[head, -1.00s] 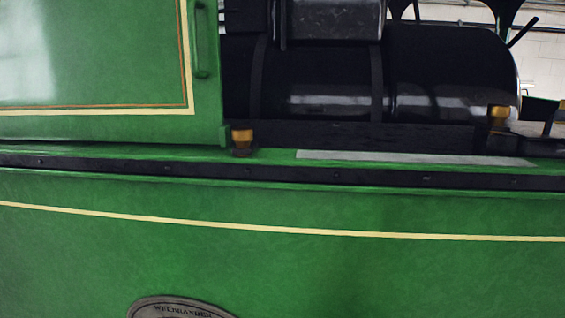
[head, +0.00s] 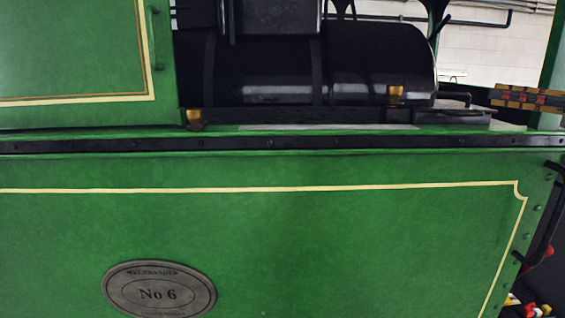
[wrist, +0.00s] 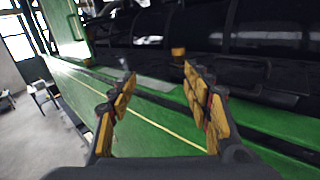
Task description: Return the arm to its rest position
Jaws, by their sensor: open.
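My gripper (wrist: 158,70) is in the wrist view, its two yellow-padded fingers apart with nothing between them. The green tram side and its ledge show behind the fingers. In the head view, a yellow, red and dark segmented piece (head: 530,98) at the right edge looks like my gripper's fingers. The rest of my arm is not clearly visible, so its pose cannot be told.
The green tram side (head: 300,240) fills the head view, with an oval No 6 plate (head: 160,290). Above its ledge are a black boiler (head: 370,75) and brass fittings (head: 195,118). Open floor (wrist: 30,140) lies left in the wrist view.

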